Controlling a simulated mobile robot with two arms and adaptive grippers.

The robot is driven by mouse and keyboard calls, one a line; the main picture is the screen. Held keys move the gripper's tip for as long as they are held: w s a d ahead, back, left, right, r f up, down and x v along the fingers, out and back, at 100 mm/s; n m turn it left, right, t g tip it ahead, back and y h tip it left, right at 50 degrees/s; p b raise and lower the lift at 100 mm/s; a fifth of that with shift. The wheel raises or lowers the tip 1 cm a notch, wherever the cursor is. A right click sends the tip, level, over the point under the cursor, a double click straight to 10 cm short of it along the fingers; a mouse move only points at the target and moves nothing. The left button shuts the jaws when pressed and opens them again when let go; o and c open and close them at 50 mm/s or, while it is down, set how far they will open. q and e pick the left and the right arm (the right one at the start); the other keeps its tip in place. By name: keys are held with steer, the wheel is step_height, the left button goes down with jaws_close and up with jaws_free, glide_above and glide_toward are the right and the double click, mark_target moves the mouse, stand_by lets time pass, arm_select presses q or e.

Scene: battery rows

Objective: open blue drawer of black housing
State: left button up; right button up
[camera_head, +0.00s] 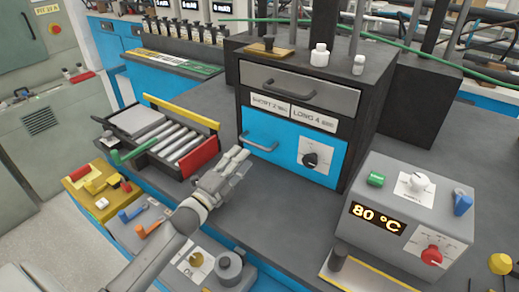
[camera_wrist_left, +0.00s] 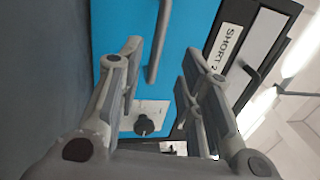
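The black housing (camera_head: 372,95) stands on the grey bench, with a grey drawer (camera_head: 335,92) above a blue drawer (camera_head: 287,135). The blue drawer looks closed, flush with the front. My left gripper (camera_head: 240,160) is just in front of and below the handle. In the left wrist view its fingers are open, and the handle (camera_wrist_left: 158,42) lies ahead, in line with the gap between them, not gripped. My right gripper is not in view.
A roller tray (camera_head: 170,140) with yellow and red edges stands left of my left gripper. A grey control box (camera_head: 400,215) showing 80 °C stands at the right. Small bottles (camera_head: 319,55) sit on the housing. Bare bench lies between gripper and control box.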

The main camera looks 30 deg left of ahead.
mark_target(254, 145)
arm_select(q)
steer(key=shift+w+f, duration=0.25)
steer(key=shift+f, duration=0.1)
steer(key=shift+w+d+r, duration=0.1)
steer(key=shift+w+r, duration=0.2)
steer(key=shift+w, duration=0.1)
steer(key=shift+p+x, duration=0.55)
steer(key=shift+x, duration=2.6)
jaws_close()
